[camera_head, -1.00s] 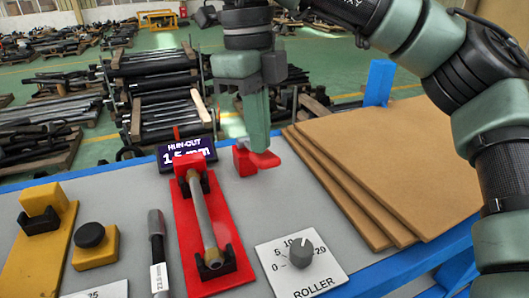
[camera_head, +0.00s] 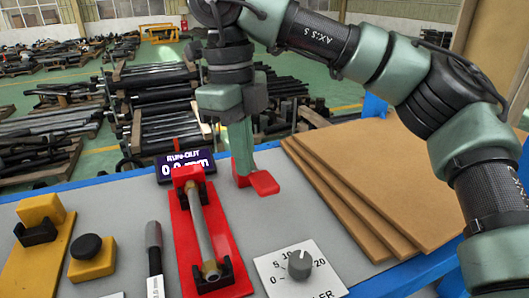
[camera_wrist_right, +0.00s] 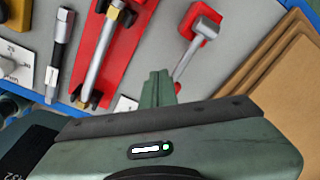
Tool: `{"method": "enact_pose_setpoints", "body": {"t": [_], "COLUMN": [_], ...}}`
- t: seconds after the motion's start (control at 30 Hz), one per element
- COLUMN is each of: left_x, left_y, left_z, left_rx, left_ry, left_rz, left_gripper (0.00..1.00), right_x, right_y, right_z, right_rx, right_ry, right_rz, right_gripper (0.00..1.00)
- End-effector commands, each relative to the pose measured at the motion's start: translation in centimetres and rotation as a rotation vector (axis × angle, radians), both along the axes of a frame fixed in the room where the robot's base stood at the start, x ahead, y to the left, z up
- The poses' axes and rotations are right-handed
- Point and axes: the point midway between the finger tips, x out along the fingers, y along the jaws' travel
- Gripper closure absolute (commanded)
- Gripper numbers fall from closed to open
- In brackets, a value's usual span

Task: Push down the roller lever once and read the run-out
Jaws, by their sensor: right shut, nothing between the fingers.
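The roller lever shows as red parts (camera_head: 263,183) behind and right of the red stand; the wrist view shows its red block (camera_wrist_right: 207,26) and grey arm (camera_wrist_right: 185,60). My right gripper (camera_head: 242,176) is shut and empty, pointing down at the lever. Its tip overlaps the red parts; I cannot tell whether they touch. Its fingers also show in the wrist view (camera_wrist_right: 158,88). A grey shaft (camera_head: 202,225) lies in black cradles on the red stand (camera_head: 231,245). The dark run-out display (camera_head: 185,165) seems to read 0.0 mm. My left gripper is not in view.
A knob (camera_head: 300,264) on a white dial plate stands front right. Stacked brown boards (camera_head: 375,180) lie at right. A black button on a yellow block (camera_head: 92,258), a dark gauge tool (camera_head: 154,260) and a yellow stand (camera_head: 38,250) are at left.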

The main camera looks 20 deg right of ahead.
Motion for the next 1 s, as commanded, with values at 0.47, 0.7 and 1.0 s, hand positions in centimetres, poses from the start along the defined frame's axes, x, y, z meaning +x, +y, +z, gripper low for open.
{"method": "enact_pose_setpoints", "body": {"t": [0.47,0.7,1.0], "left_x": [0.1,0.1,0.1], "left_y": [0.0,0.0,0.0], "left_z": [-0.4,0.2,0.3], "left_rx": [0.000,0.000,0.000], "left_ry": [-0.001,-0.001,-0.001], "left_rz": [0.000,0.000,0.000], "left_gripper": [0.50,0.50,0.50], "right_x": [0.3,0.6,0.7], "right_y": [0.3,0.6,0.7], "right_z": [2.2,6.4,7.7], "right_rx": [0.001,-0.002,0.001], "right_ry": [-0.006,-0.004,-0.001], "right_rz": [-0.003,-0.003,0.001], "right_gripper": [1.00,1.00,1.00]}}
